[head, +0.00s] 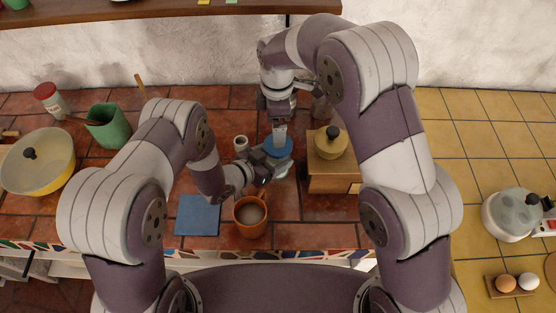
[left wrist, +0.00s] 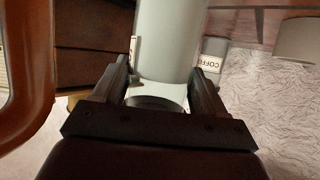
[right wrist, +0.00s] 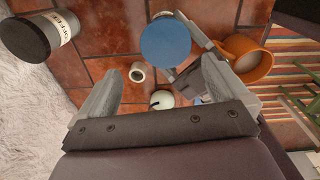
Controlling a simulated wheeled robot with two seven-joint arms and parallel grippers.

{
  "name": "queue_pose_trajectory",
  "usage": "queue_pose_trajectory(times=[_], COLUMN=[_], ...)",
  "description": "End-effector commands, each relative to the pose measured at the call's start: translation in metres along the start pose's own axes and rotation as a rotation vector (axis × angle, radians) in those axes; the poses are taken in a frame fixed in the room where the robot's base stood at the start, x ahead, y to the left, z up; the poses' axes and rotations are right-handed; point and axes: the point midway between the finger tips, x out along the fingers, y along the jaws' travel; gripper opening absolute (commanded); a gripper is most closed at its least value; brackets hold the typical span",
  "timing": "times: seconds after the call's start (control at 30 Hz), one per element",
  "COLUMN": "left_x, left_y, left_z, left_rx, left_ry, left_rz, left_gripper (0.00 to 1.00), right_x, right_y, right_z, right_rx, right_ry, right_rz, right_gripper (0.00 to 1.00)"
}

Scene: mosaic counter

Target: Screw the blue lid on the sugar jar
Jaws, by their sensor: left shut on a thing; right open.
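The blue lid (head: 284,146) sits on top of the pale sugar jar (head: 281,171) at mid-counter. The lid also shows as a round blue disc in the right wrist view (right wrist: 166,40). My left gripper (head: 264,168) is shut on the jar's body from the left, below the lid. In the left wrist view the pale cylinder of the jar (left wrist: 170,45) stands between its fingers. My right gripper (head: 279,136) points down just above the lid, open, with nothing gripped in its fingers. The thread between lid and jar is hidden, so I cannot tell how tight it is.
An orange mug (head: 250,228) stands close in front of the left gripper, beside a blue mat (head: 181,218). A small white cup (head: 240,142) is behind left. A coffee jar (right wrist: 28,36) stands near the wall.

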Motion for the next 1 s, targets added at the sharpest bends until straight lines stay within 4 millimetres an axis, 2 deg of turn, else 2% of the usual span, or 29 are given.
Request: queue_pose_trajectory(times=[0.1, 0.2, 0.3, 0.7, 0.83, 1.0], left_x=[0.0, 0.0, 0.0, 0.0, 0.0, 0.0], left_y=[0.0, 0.0, 0.0, 0.0, 0.0, 0.0], left_z=[0.0, 0.0, 0.0, 0.0, 0.0, 0.0], left_rx=[0.0, 0.0, 0.0, 0.0, 0.0, 0.0], left_ry=[0.0, 0.0, 0.0, 0.0, 0.0, 0.0], left_rz=[0.0, 0.0, 0.0, 0.0, 0.0, 0.0], left_gripper=[0.0, 0.0, 0.0, 0.0, 0.0, 0.0], right_x=[-0.011, -0.014, -0.014, -0.01, 0.005, 0.035], right_y=[-0.001, -0.004, -0.006, -0.006, -0.007, -0.008], right_z=[0.0, 0.001, 0.002, 0.002, 0.002, 0.003], right_rx=[-0.303, -0.52, -0.646, -0.686, -0.685, -0.685], right_ry=[-0.001, -0.001, 0.0, 0.001, 0.001, 0.001], right_rz=[-0.005, -0.017, -0.027, -0.029, -0.03, -0.03], right_gripper=[1.0, 1.0, 1.0, 1.0, 1.0, 1.0])
